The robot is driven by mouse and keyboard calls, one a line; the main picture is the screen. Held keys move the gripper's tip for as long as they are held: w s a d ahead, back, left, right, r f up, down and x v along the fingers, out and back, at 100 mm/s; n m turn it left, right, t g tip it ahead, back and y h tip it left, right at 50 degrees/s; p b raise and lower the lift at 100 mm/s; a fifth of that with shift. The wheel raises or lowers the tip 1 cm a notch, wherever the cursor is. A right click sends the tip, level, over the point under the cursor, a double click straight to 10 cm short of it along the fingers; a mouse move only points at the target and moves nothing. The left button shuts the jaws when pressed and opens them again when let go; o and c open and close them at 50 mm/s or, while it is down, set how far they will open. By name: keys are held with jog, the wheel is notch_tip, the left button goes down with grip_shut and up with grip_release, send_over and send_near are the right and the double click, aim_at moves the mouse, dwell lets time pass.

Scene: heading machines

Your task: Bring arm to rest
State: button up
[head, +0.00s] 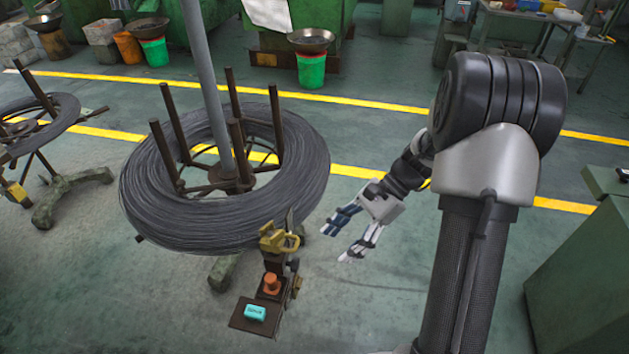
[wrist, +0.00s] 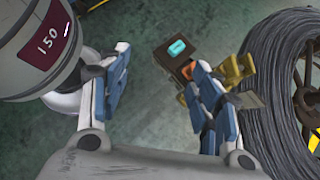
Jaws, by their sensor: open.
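My gripper (head: 345,238) is in the middle of the head view, at the end of my arm, which reaches in from the right. Its two fingers are spread apart with nothing between them. In the wrist view the open fingers (wrist: 160,85) point away from the camera over bare green floor. The gripper hangs in free air just right of the wire coil and the small stand. It appears to touch nothing.
A large wire coil (head: 285,215) on a spool stands left of my gripper. A small stand (head: 242,324) carries a teal block (head: 255,312), an orange piece (head: 271,282) and a yellow clamp (head: 278,241). A green cabinet (head: 582,270) is at right. Floor below the gripper is clear.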

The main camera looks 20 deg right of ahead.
jog(key=s+a+r+n+t+h, duration=0.3)
jog(key=s+a+r+n+h, duration=0.1)
jog(key=s+r+n, duration=0.4)
jog(key=s+a+r+n+t+h, duration=0.3)
jog(key=s+r+n+h, duration=0.2)
jog(key=s+r+n, duration=0.2)
jog(key=shift+s+a+r+n, duration=0.35)
jog(key=shift+r+n, duration=0.55)
jog(key=shift+n, duration=0.1)
